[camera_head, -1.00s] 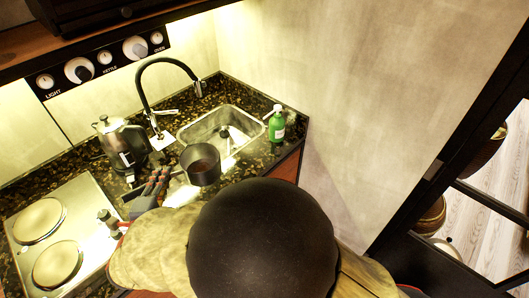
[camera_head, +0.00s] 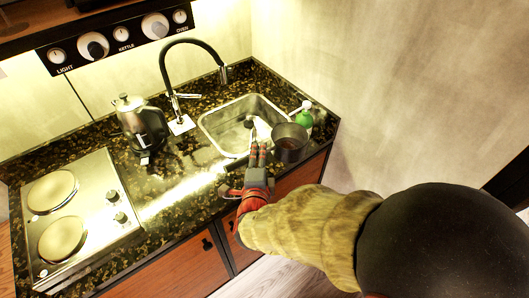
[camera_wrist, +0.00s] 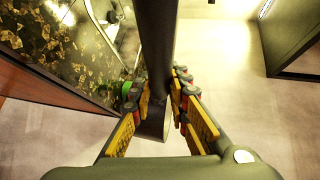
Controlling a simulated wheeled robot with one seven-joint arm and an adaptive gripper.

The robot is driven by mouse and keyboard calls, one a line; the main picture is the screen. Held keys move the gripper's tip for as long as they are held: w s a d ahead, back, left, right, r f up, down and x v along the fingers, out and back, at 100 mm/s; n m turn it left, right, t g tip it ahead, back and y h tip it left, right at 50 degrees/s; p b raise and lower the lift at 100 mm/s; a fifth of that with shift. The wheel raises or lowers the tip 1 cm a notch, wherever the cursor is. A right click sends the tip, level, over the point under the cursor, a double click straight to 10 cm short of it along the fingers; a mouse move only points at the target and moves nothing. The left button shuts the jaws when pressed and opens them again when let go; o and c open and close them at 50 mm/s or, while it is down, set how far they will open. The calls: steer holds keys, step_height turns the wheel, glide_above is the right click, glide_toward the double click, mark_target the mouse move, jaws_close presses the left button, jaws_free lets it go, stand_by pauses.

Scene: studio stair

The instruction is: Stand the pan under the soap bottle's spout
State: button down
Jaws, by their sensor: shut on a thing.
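The dark pan (camera_head: 290,153) is at the right front of the sink, near the counter's front edge. My gripper (camera_head: 258,154) is shut on its handle, left of the pan body. In the wrist view the dark handle (camera_wrist: 160,55) runs between the fingers (camera_wrist: 160,100). The green soap bottle (camera_head: 306,119) with a white top stands just behind and right of the pan, which hides its lower part. A bit of green (camera_wrist: 126,89) shows beside the left finger in the wrist view. I cannot tell whether the pan touches the counter or whether the spout is over it.
The steel sink (camera_head: 215,128) with a black tap (camera_head: 185,42) lies behind the gripper. A kettle (camera_head: 139,125) stands left of it, and a two-plate hob (camera_head: 106,238) is at far left. A wall rises close behind the bottle.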

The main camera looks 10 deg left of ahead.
steer(key=w+a+f+b, duration=0.1)
steer(key=w+f, duration=0.2)
steer(key=w+a+f+b, duration=0.2)
steer(key=w+f, duration=0.1)
steer(key=f, duration=0.1)
steer(key=w+a+f+b, duration=0.1)
steer(key=w+f+b, duration=0.1)
steer(key=w+f, duration=0.1)
steer(key=shift+w+a+f, duration=0.2)
steer(key=shift+a+f, duration=0.1)
steer(key=shift+f, duration=0.45)
steer(key=shift+r, duration=0.1)
steer(key=c, duration=2.2)
jaws_free()
steer(key=shift+f, duration=0.2)
steer(key=o, duration=0.4)
steer(key=shift+o, duration=0.4)
